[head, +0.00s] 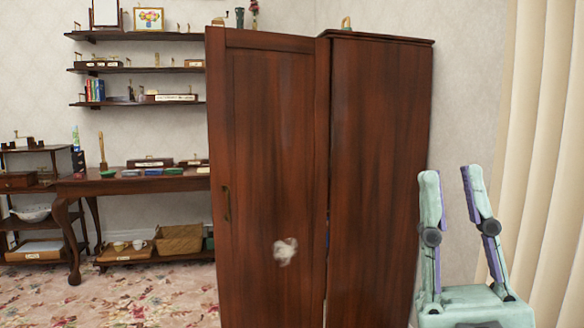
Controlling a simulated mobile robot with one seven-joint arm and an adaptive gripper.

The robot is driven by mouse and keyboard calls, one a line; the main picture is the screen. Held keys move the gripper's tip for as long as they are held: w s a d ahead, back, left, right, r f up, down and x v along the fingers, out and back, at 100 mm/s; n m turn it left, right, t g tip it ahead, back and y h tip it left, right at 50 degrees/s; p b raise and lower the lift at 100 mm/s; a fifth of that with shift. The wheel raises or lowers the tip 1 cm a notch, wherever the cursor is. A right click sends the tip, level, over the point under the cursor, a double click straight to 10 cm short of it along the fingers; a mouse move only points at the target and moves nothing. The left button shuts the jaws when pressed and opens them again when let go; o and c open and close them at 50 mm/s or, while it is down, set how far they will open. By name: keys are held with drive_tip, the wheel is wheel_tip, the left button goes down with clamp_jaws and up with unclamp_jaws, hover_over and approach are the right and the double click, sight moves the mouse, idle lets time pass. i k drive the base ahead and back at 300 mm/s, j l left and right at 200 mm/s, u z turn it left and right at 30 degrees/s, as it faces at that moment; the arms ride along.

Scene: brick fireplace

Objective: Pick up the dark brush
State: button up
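My gripper (450,172) is at the lower right in the head view, pale green with purple pads. Its two fingers point up and stand apart, with nothing between them. It is in front of or beside the right side of a tall dark wooden wardrobe (380,165). I cannot make out a dark brush in this view. Several small things on the distant shelves and table are too small to tell apart.
The wardrobe's door (270,150) appears swung out. A pale, fuzzy patch (285,251) shows on it. At left are wall shelves (140,69), a wooden table (130,184) and a wicker basket (178,240). A beige curtain (545,150) hangs at right. Flowered carpet (130,295) is clear at lower left.

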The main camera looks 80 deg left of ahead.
sight(204, 168)
drive_tip(key=u, duration=3.2)
drive_tip(key=i+j, duration=0.1)
drive_tip(key=i, duration=0.3)
drive_tip(key=i+j, duration=0.15)
drive_tip(key=i, duration=0.25)
drive_tip(key=i+j+u, duration=0.2)
drive_tip(key=i+u, duration=0.15)
drive_tip(key=i, duration=1)
drive_tip(key=i+l+u, duration=0.15)
drive_tip(key=i+u, duration=0.2)
drive_tip(key=i, duration=1.05)
drive_tip(key=i+l+u, duration=0.1)
drive_tip(key=l, duration=0.25)
drive_tip(key=i+l+u, duration=0.1)
drive_tip(key=i+l, duration=0.2)
drive_tip(key=i+l+u, duration=0.1)
drive_tip(key=l, duration=0.3)
drive_tip(key=l+u, duration=0.1)
drive_tip(key=l, duration=1.1)
drive_tip(key=i, duration=0.05)
